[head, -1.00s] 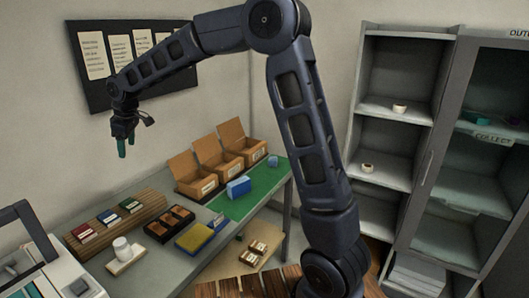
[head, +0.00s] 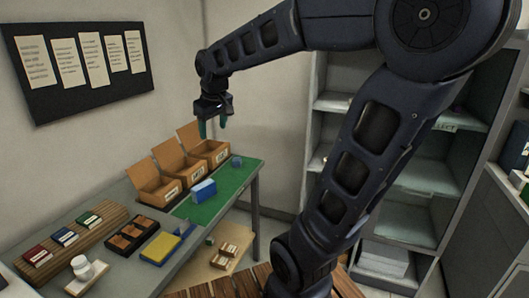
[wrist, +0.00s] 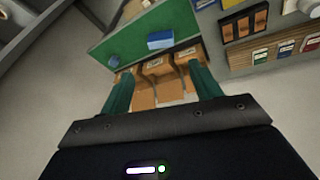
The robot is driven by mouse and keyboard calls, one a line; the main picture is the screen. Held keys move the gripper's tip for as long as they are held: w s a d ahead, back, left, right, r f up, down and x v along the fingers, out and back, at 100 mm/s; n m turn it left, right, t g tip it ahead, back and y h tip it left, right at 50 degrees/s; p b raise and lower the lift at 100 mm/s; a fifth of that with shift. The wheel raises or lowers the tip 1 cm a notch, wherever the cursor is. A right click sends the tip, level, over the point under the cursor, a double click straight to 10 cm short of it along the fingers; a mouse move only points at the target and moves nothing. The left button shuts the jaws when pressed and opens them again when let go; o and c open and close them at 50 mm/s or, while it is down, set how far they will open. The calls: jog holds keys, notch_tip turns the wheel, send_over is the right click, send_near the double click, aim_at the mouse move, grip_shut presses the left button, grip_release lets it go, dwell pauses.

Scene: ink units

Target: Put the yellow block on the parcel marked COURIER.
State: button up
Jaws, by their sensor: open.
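A flat yellow piece (head: 161,248) with a blue part at its right lies on the grey table; I cannot tell whether it is the yellow block. Three open cardboard boxes (head: 172,187) with small labels stand at the back of the table. Small brown labelled parcels (head: 227,250) sit on the lower shelf. No label is readable, so I cannot tell which is marked COURIER. My gripper (head: 213,129) is open and empty, in the air above the cardboard boxes. Its green fingers (wrist: 160,82) stand apart in the wrist view.
A blue block (head: 204,190) and a smaller blue-grey cube (head: 236,161) rest on the green mat (head: 232,185). A dark divided tray (head: 132,235), a slatted board (head: 55,244) with coloured pieces and a white cup-like item (head: 82,267) are at left. Shelving (head: 320,152) stands right.

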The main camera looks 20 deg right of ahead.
jog(key=s+d+f+m, duration=0.5)
jog(key=s+d, duration=0.6)
jog(key=s, duration=0.2)
jog(key=shift+s+d, duration=0.2)
jog(key=shift+d, duration=0.2)
dwell(0.4)
